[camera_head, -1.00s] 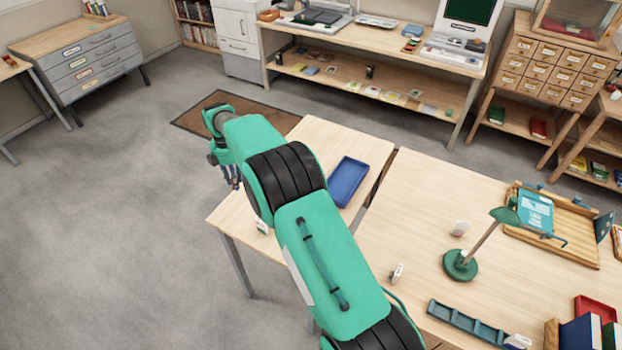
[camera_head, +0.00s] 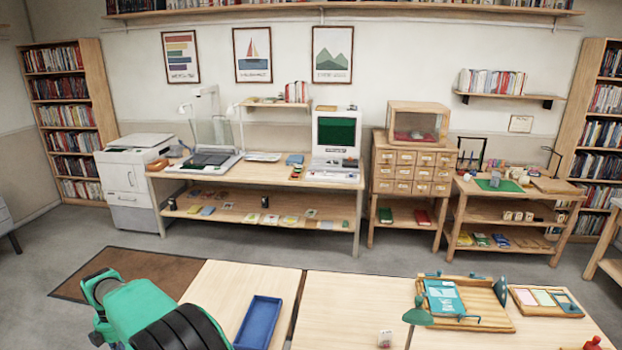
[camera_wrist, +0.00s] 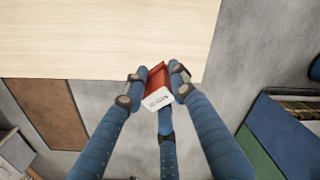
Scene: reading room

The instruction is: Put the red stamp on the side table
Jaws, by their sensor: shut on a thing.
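My gripper (camera_wrist: 159,84) is shut on a small red block with a white printed face, which I take to be the red stamp (camera_wrist: 157,76). In the wrist view it sits between the blue fingertips, in front of the edge of a pale wooden tabletop (camera_wrist: 110,35), with grey floor behind its lower part. In the head view my green arm fills the lower left, and the fingers and the held stamp are out of sight. I cannot tell which of the tables in view is the side table.
A long bench (camera_head: 270,182), a card-drawer cabinet (camera_head: 410,172) and a small table (camera_head: 520,203) stand along the back. Grey floor lies between.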

